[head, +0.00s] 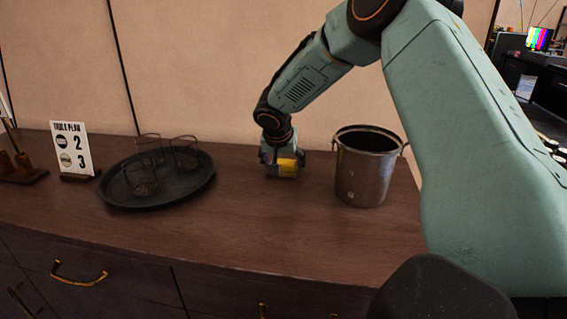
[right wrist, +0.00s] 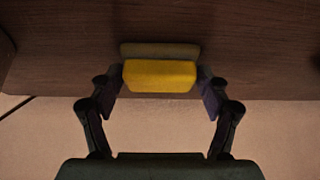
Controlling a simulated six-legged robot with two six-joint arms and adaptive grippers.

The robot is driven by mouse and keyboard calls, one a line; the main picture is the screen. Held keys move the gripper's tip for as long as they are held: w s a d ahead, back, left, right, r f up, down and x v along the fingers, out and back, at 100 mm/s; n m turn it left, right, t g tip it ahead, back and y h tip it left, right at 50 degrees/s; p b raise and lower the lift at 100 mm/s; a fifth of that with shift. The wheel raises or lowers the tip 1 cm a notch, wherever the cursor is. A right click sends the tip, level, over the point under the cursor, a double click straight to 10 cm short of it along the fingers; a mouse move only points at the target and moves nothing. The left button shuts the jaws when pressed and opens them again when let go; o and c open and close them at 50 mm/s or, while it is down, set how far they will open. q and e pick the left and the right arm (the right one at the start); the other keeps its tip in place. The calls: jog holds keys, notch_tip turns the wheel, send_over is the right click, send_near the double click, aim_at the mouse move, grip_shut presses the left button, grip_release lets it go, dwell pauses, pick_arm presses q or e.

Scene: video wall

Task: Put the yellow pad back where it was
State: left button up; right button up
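The yellow pad (head: 288,167) is at the dark wooden cabinet top, between the round tray and the metal bucket. My right gripper (head: 283,163) points down at it, with its fingers around it. In the right wrist view the yellow pad (right wrist: 160,76) lies between the two fingertips of my right gripper (right wrist: 160,86), which press close on its left and right ends. A grey-brown strip (right wrist: 160,50) shows along the pad's far side; I cannot tell if it is part of it. Whether the pad touches the wood is unclear. My left gripper is not in view.
The metal bucket (head: 362,178) with side handles stands close right of the gripper. A black round tray (head: 190,190) with several wire-like cups is to the left. A table-plan sign (head: 73,150) stands further left. The cabinet top (head: 270,225) in front is clear.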

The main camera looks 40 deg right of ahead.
jog(key=shift+o, duration=1.2)
jog(key=shift+s+r, duration=0.1)
jog(key=shift+r, duration=0.05)
jog(key=shift+r+p, duration=0.15)
jog(key=shift+p, duration=0.15)
jog(key=p+v, duration=0.1)
jog(key=v, duration=1.1)
